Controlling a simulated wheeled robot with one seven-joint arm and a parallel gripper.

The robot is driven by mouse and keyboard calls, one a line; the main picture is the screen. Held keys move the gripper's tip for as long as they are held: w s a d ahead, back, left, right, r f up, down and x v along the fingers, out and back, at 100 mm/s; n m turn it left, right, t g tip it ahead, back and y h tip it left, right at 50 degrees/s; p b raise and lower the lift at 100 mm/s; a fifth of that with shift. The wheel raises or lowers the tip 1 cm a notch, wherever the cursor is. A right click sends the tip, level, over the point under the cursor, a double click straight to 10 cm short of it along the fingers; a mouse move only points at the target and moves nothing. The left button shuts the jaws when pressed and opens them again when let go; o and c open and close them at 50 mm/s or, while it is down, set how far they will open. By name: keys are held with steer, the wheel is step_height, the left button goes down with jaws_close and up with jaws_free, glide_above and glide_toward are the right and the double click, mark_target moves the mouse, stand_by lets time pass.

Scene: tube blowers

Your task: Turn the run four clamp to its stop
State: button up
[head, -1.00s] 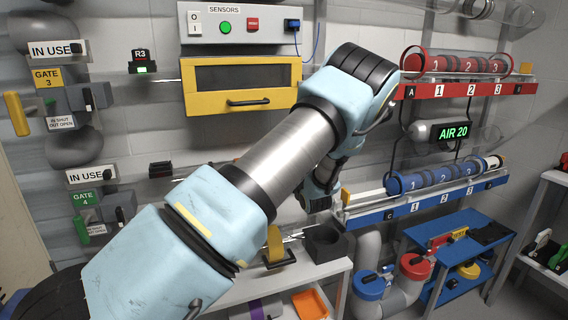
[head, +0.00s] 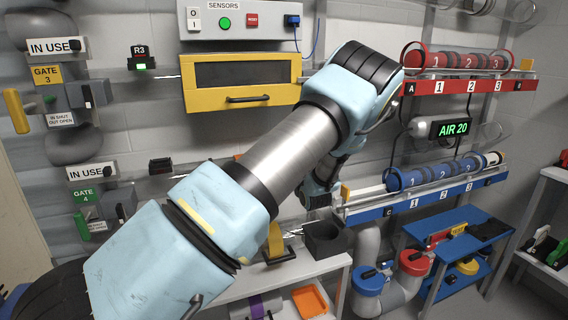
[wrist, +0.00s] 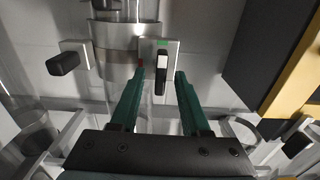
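In the wrist view a black lever handle (wrist: 162,72) stands on a pale plate with a green mark, beside a silver collar (wrist: 118,58) around a clear tube. No label there is readable, so I cannot tell for certain that it is the run four clamp. My gripper (wrist: 160,82) has its two green fingers apart, one on each side of the handle's lower end. I see no clear contact. In the head view my arm hides the fingers and the clamp.
Another black knob (wrist: 64,62) sits left of the collar. A black and yellow box (wrist: 285,75) is close on the right in the wrist view. The head view shows a yellow-framed cabinet (head: 190,100), an R3 marker (head: 139,50) and a GATE 4 sign (head: 85,197).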

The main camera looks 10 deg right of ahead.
steer(key=shift+s, duration=0.1)
steer(key=s+d+b, duration=0.1)
steer(key=s+b, duration=0.1)
steer(key=s, duration=0.8)
steer(key=shift+s+d+b, duration=0.15)
steer(key=shift+s+b, duration=0.15)
steer(key=shift+b, duration=0.1)
steer(key=a+f+n+g+h, duration=0.2)
steer(key=a+f+n+g, duration=0.2)
steer(key=a+n+g, duration=0.6)
steer(key=s+a+r+n+g, duration=0.2)
steer(key=s+a+g, duration=0.1)
steer(key=s+a, duration=0.6)
steer(key=s+a+r+n+g, duration=0.1)
steer(key=s+a+n+g, duration=0.2)
steer(key=s+a, duration=0.6)
steer(key=s, duration=0.2)
steer(key=shift+s+a+r+n, duration=0.3)
steer(key=shift+a+r, duration=0.05)
